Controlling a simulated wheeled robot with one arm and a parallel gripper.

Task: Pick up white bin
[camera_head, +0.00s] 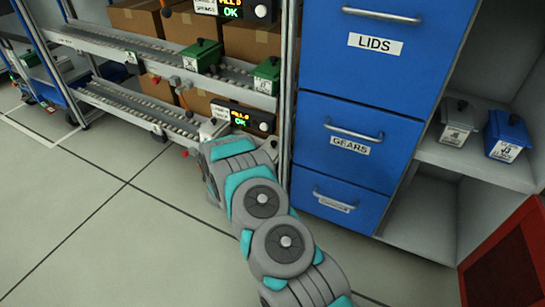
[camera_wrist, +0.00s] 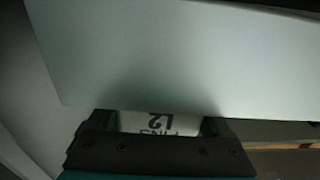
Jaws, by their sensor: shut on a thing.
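The white bin (camera_head: 208,129) shows only as a small pale part at the lower rack level, beyond the end of my arm, which hides most of it. In the wrist view my gripper (camera_wrist: 160,126) is shut on the white bin, and a white label reading L2 (camera_wrist: 157,122) shows upside down between the fingers. A broad pale surface fills the upper part of that view; I cannot tell whether it is the bin or a panel. The gripper's fingertips are hidden in the head view.
A roller rack (camera_head: 150,45) holds cardboard boxes and green bins (camera_head: 201,55). Blue drawers (camera_head: 345,143) stand close right of my arm. A shelf (camera_head: 480,165) holds a grey bin (camera_head: 456,122) and a blue bin (camera_head: 507,135). Floor (camera_head: 90,210) at left is clear.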

